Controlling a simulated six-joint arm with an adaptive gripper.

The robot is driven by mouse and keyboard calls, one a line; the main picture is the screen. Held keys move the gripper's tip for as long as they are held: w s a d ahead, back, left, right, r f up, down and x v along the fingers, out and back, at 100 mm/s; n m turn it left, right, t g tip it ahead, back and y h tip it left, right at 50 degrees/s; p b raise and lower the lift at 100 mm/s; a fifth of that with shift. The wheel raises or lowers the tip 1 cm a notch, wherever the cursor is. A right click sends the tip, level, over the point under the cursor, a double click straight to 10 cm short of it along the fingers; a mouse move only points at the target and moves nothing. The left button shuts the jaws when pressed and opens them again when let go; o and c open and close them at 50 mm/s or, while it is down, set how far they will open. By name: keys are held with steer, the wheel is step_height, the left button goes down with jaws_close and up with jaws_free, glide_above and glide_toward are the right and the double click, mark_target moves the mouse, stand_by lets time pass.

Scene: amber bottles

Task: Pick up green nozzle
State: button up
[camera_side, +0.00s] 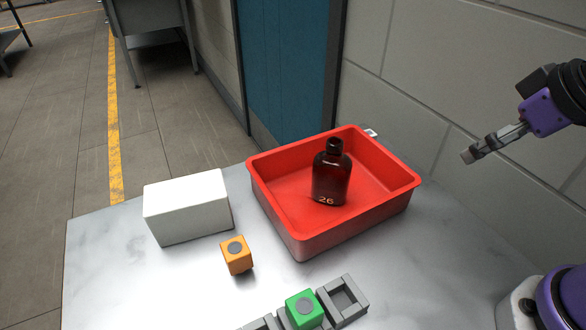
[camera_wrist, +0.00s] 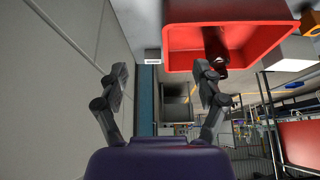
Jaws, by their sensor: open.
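The green nozzle (camera_side: 304,309) is a green cube with a grey round spot on top. It sits in the middle slot of a grey holder (camera_side: 349,299) at the bottom of the side view. My gripper (camera_side: 467,156) is at the upper right of the side view, raised well above the table and far from the green nozzle. In the wrist view my gripper (camera_wrist: 162,78) shows two fingers spread apart with nothing between them. The green nozzle does not show in the wrist view.
A red tray (camera_side: 284,237) holds a dark amber bottle (camera_side: 331,178) marked 26, standing upright. A white box (camera_side: 187,207) is at the left. An orange cube (camera_side: 236,255) lies between the box and the holder. A wall is behind.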

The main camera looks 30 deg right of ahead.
steer(key=w+a+r+n+g+y, duration=0.1)
steer(key=w+a+n+g, duration=0.15)
steer(key=a+n, duration=0.6)
steer(key=n+g, duration=0.3)
steer(key=n, duration=2.3)
glide_toward(304, 306)
steer(key=shift+w+f+h, duration=0.1)
steer(key=shift+w+h, duration=0.25)
steer(key=shift+h, duration=0.05)
steer(key=shift+s+a+f+n, duration=0.2)
steer(key=shift+a+f+n, duration=0.05)
steer(key=shift+f+n, duration=0.2)
steer(key=shift+s+a+f+n, duration=0.2)
steer(key=shift+a+f+n, duration=0.1)
steer(key=shift+f, duration=0.15)
step_height(304, 306, down, 4)
steer(key=shift+r, duration=0.2)
step_height(304, 306, down, 5)
steer(key=shift+w+d+f, duration=0.1)
steer(key=shift+d+f, duration=0.05)
steer(key=shift+f, duration=0.05)
steer(key=c, duration=1.1)
